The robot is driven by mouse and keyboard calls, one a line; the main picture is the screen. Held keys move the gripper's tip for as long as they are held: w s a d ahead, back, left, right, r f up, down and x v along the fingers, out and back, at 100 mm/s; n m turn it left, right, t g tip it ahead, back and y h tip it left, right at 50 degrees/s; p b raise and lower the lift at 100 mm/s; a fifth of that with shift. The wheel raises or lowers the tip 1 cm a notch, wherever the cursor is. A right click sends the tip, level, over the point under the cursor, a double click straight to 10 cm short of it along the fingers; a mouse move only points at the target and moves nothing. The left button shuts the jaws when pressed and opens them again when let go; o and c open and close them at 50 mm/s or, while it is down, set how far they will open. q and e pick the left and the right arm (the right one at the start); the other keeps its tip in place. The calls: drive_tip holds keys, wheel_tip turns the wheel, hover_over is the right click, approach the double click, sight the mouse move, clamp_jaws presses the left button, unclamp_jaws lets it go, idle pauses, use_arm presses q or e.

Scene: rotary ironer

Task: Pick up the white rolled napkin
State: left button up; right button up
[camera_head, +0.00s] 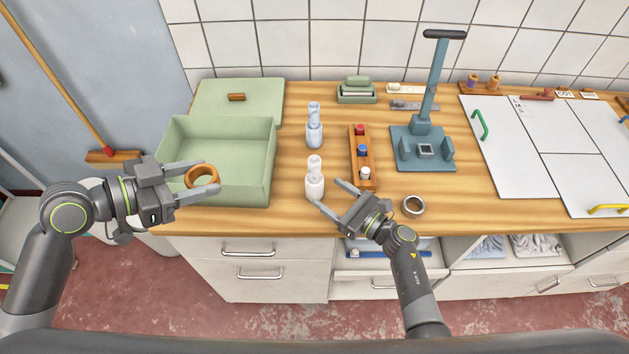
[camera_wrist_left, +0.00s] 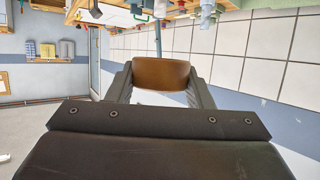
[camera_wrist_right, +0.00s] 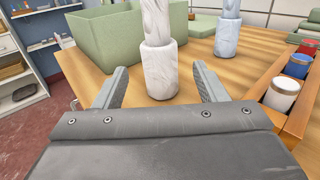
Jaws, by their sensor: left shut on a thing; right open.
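The white rolled napkin (camera_head: 315,181) stands upright on the wooden worktop, its upper part narrower than its base. In the right wrist view the napkin (camera_wrist_right: 159,68) stands between and just beyond the fingertips. My right gripper (camera_head: 332,196) is open and empty, close to the napkin on its near right side. My left gripper (camera_head: 204,183) is shut on a wooden ring (camera_head: 202,174), held in front of the green box. The ring also fills the jaws in the left wrist view (camera_wrist_left: 161,74).
A pale blue rolled napkin (camera_head: 314,128) stands behind the white one. The green open box (camera_head: 255,190) is to the left. A wooden rack (camera_head: 361,150) with coloured pots and a metal ring (camera_head: 413,206) are to the right, near a blue press stand (camera_head: 425,150).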

sight(319, 162)
drive_tip(key=shift+w+a+f, duration=0.1)
drive_tip(key=shift+f, duration=0.2)
drive_tip(key=x, duration=0.7)
drive_tip(key=shift+w+a, duration=0.1)
drive_tip(key=c, duration=1.1)
drive_tip(key=shift+o, duration=0.2)
drive_tip(key=shift+r, duration=0.1)
wheel_tip(319, 162, up, 10)
drive_tip(key=shift+f, duration=0.1)
